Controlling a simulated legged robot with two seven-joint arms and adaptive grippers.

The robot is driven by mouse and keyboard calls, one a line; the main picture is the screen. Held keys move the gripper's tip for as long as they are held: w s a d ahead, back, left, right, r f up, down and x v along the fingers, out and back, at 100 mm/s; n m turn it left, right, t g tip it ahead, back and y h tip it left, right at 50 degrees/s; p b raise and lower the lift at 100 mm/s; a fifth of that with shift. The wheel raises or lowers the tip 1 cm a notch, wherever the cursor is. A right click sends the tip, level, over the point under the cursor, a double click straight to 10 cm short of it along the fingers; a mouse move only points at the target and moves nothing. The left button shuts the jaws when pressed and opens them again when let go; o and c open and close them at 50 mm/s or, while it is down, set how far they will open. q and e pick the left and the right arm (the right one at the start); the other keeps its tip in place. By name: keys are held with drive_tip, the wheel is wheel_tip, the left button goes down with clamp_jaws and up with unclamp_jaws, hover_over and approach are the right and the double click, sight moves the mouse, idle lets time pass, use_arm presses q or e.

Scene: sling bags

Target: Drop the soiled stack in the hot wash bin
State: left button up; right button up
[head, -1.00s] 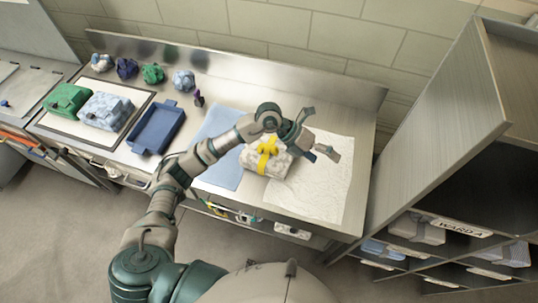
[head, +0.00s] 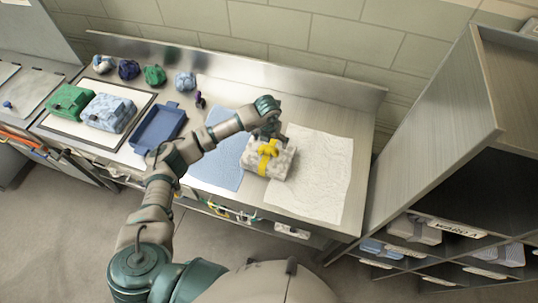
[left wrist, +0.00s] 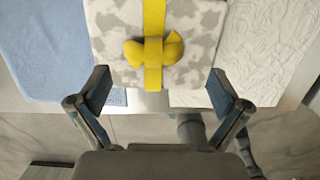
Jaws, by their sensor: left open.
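A grey-and-white patterned stack (head: 280,165) tied with a yellow strap and knot lies on the steel counter, between a blue cloth and a white cloth. In the left wrist view the stack (left wrist: 195,50) fills the top middle, with its yellow knot facing up. My left gripper (head: 272,136) is over the stack's back edge in the head view, its fingers partly hidden. In the left wrist view the gripper (left wrist: 160,92) has its two fingers wide apart with nothing between them. My right gripper is not in view. I make out no bin marked hot wash.
A blue cloth (head: 217,165) and a white textured cloth (head: 320,180) flank the stack. A blue tray (head: 158,128), green bundle (head: 70,102) and light blue bundle (head: 108,112) sit to the left. A shelf unit marked Ward A (head: 428,130) stands at the right.

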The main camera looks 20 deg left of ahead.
sight(269, 147)
use_arm(q)
drive_tip(key=f+p, duration=0.1)
drive_tip(key=f, duration=0.1)
drive_tip(key=a+f, duration=0.1)
drive_tip(key=f, duration=0.2)
drive_tip(key=shift+w+p, duration=0.15)
drive_tip(key=shift+p, duration=0.2)
drive_tip(key=shift+w+f, duration=0.1)
drive_tip(key=shift+f, duration=0.35)
drive_tip(key=shift+d, duration=0.1)
drive_tip(key=c, duration=1.7)
drive_tip(key=shift+r, duration=0.1)
drive_tip(key=shift+c, duration=0.8)
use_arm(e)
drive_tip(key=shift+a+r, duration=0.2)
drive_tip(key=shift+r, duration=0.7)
